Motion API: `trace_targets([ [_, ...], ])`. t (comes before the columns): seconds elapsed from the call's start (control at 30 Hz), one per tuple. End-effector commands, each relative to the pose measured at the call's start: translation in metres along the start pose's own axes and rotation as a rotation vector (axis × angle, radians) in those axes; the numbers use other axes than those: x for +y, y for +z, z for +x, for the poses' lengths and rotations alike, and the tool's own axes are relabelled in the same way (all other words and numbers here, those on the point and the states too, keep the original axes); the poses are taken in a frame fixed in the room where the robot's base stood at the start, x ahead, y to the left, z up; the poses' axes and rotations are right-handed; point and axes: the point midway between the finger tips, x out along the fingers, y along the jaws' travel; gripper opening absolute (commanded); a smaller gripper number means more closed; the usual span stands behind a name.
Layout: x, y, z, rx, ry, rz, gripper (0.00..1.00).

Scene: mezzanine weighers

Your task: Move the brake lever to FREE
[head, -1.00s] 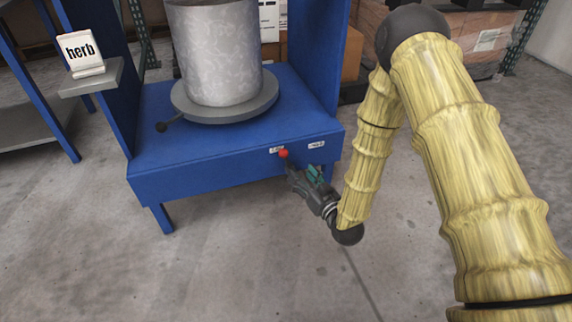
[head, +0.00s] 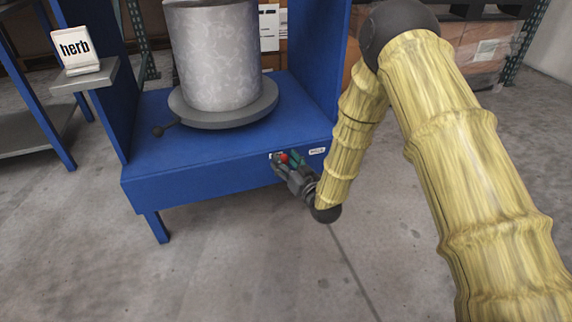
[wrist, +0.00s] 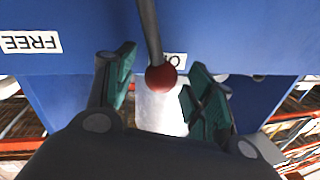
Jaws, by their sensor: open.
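The brake lever, a grey rod with a red ball knob (head: 283,157), is on the front of the blue weigher frame (head: 200,185). The knob also shows in the wrist view (wrist: 161,77), at the label beside the FREE one. My gripper (head: 286,160) is open, with its green-padded fingers (wrist: 160,88) on either side of the knob, apart from it. The FREE label (wrist: 30,42) appears upside down at the left of the wrist view; the label behind the lever is partly hidden. In the head view, a white label (head: 317,151) sits right of the knob.
A "herb" card (head: 76,50) sits on a side shelf at the left. Boxes stand behind. The floor in front is clear.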

Motion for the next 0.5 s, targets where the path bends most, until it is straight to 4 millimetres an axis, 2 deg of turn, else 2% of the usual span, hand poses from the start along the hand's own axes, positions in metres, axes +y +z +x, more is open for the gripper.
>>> trace_targets([
  [0.3, 0.0001, -0.0004, 0.0023, 0.0, 0.0, 0.0, 0.54],
  [0.37, 0.0002, -0.0004, 0.0022, -0.001, 0.0, 0.0, 0.45],
  [0.5, 0.0003, -0.0004, 0.0021, 0.0, 0.001, -0.001, 0.19],
])
